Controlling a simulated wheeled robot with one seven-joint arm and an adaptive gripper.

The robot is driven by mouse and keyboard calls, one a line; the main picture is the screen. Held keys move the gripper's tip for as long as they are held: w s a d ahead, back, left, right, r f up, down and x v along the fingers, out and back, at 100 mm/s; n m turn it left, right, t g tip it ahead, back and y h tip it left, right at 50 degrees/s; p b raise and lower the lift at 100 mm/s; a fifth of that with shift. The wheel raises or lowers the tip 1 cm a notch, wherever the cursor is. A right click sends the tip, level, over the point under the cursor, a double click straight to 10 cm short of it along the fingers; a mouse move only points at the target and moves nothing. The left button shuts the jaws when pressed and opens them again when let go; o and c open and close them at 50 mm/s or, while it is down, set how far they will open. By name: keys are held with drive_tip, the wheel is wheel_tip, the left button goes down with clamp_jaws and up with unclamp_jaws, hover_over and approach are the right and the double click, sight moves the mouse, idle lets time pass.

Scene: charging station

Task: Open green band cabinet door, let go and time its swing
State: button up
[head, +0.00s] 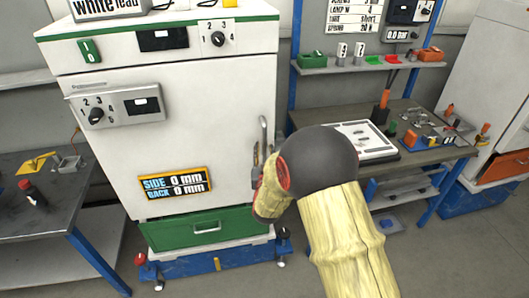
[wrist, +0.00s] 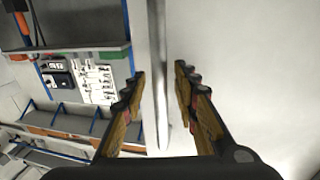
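The white cabinet with a green band (head: 180,32) along its top stands left of centre in the head view. Its white door (head: 200,130) looks shut. A vertical metal handle (head: 263,132) sits near the door's right edge, its lower part partly hidden by my gripper (head: 258,178) and arm. In the wrist view the handle (wrist: 158,80) runs as an upright bar between the two fingers of my gripper (wrist: 160,72). The fingers are apart, one on each side of the bar, with visible gaps to it.
The door carries a dial panel (head: 115,105) and a "SIDE 0 mm, BACK 0 mm" sign (head: 175,184). A green drawer (head: 205,228) is below it. A workbench (head: 430,155) with tools stands to the right, a dark table (head: 45,205) to the left. Grey floor shows in front.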

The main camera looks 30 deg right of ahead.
drive_tip(key=shift+c, duration=1.4)
clamp_jaws()
